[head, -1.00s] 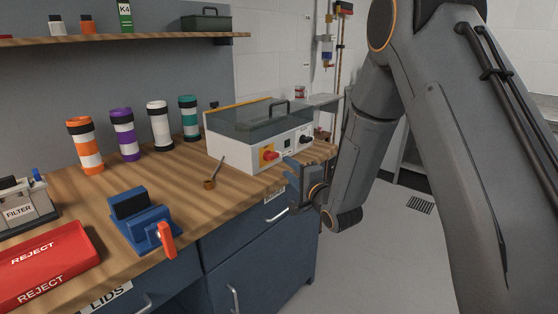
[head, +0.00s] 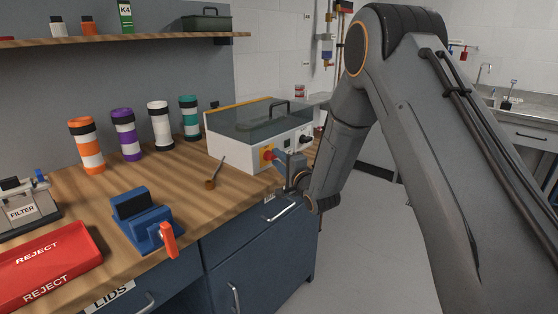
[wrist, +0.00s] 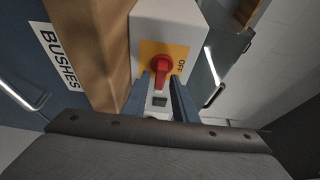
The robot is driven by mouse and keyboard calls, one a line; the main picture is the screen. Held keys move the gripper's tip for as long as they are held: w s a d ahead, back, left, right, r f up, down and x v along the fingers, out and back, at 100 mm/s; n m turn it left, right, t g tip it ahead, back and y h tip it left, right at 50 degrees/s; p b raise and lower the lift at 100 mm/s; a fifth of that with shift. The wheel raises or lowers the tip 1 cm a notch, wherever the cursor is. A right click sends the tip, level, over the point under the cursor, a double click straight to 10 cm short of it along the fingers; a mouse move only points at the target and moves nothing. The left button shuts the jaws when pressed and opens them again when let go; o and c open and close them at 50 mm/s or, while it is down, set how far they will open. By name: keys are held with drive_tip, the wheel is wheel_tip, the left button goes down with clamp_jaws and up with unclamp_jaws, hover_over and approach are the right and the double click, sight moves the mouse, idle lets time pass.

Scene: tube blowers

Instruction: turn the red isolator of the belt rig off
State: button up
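The red isolator (head: 267,154) is a red knob on a yellow plate at the front of the belt rig (head: 240,152), a white box with a clear cover. In the wrist view the red knob (wrist: 161,71) has its handle along the picture's height, with the OFF mark to its right on the yellow plate (wrist: 177,53). My gripper (head: 281,157) is at the rig's front, close to the knob. In the wrist view its fingers (wrist: 162,79) are apart, with the knob's lower end between or just beyond the tips; contact is unclear.
A dark selector knob (head: 304,139) is on the same panel, right of the isolator. A blue clamp with a red lever (head: 150,222) is at the bench front. Drawer handles (head: 281,212) stick out below.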

clamp_jaws()
